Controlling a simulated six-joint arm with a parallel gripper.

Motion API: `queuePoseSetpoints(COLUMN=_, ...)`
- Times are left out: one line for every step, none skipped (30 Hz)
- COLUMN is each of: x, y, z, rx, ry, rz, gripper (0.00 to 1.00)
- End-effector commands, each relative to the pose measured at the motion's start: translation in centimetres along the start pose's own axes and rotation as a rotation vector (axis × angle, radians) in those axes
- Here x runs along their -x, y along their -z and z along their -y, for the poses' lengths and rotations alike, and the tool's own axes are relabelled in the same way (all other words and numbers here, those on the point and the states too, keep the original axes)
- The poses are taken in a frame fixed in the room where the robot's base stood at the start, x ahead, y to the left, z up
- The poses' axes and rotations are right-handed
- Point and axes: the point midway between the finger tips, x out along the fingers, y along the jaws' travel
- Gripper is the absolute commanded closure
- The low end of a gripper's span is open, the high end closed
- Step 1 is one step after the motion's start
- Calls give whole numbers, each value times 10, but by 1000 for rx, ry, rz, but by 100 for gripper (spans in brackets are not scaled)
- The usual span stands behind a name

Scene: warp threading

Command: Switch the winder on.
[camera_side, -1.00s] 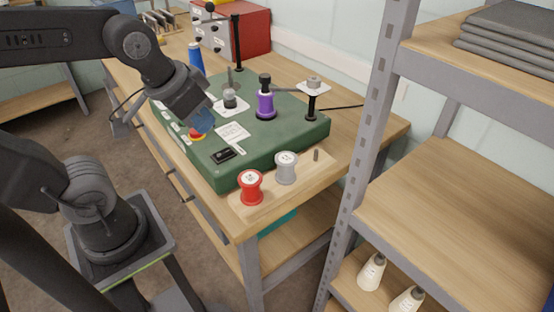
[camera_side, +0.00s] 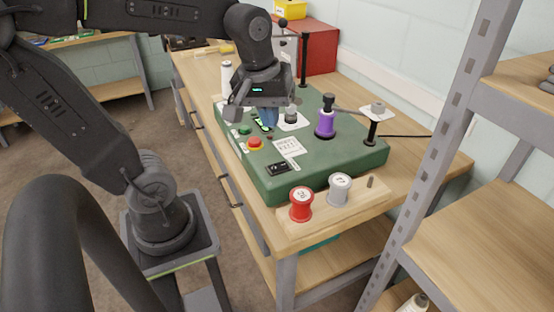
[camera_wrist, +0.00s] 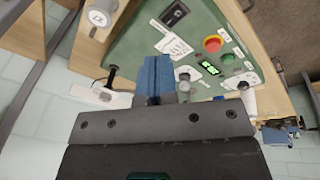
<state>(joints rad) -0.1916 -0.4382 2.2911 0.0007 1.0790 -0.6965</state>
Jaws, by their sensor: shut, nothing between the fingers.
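The winder (camera_side: 335,165) is a green box on the bench. Its black rocker switch (camera_side: 278,168) is at the front corner of its top and also shows in the wrist view (camera_wrist: 175,14). Behind it are a red button (camera_side: 254,143) on a yellow base, a green button (camera_side: 244,130) and a small display with lit green characters (camera_wrist: 208,67). A purple spool (camera_side: 325,120) stands on the winder. My gripper (camera_side: 268,117) is shut and empty, its blue fingers pointing down over the winder's top behind the buttons. I cannot tell whether the tips touch anything.
A red spool (camera_side: 301,205) and a grey spool (camera_side: 340,189) stand on a wooden board at the bench's front. A white cone (camera_side: 227,75) stands at the winder's back left. A thread guide post (camera_side: 372,132) rises at the right. A metal shelf (camera_side: 450,130) stands right.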

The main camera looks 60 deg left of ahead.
Motion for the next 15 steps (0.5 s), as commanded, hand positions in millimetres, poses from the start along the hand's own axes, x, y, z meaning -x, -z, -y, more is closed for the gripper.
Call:
queuePoseSetpoints(x=-4, y=10, z=1, rx=114, ry=32, rz=26, gripper=100)
queuePoseSetpoints(x=-5, y=15, z=2, rx=181, ry=49, rz=39, gripper=100)
queuePoseSetpoints(x=-7, y=22, z=3, rx=266, ry=71, rz=54, gripper=100)
queuePoseSetpoints(x=-9, y=26, z=4, rx=326, ry=87, rz=65, gripper=100)
queuePoseSetpoints(x=-10, y=30, z=4, rx=380, ry=102, rz=73, gripper=100)
queuePoseSetpoints(x=-12, y=34, z=5, rx=446, ry=120, rz=83, gripper=100)
queuePoseSetpoints(x=-13, y=38, z=6, rx=490, ry=134, rz=90, gripper=100)
queuePoseSetpoints(x=-14, y=40, z=7, rx=529, ry=144, rz=94, gripper=100)
queuePoseSetpoints(x=-15, y=44, z=8, rx=574, ry=157, rz=100, gripper=100)
queuePoseSetpoints(x=-16, y=45, z=8, rx=602, ry=166, rz=103, gripper=100)
queuePoseSetpoints(x=-17, y=47, z=9, rx=626, ry=173, rz=106, gripper=100)
queuePoseSetpoints(x=-17, y=49, z=9, rx=650, ry=180, rz=108, gripper=100)
queuePoseSetpoints(x=-17, y=50, z=10, rx=662, ry=183, rz=109, gripper=100)
queuePoseSetpoints(x=-18, y=50, z=10, rx=672, ry=186, rz=110, gripper=100)
queuePoseSetpoints(x=-18, y=51, z=10, rx=681, ry=188, rz=111, gripper=100)
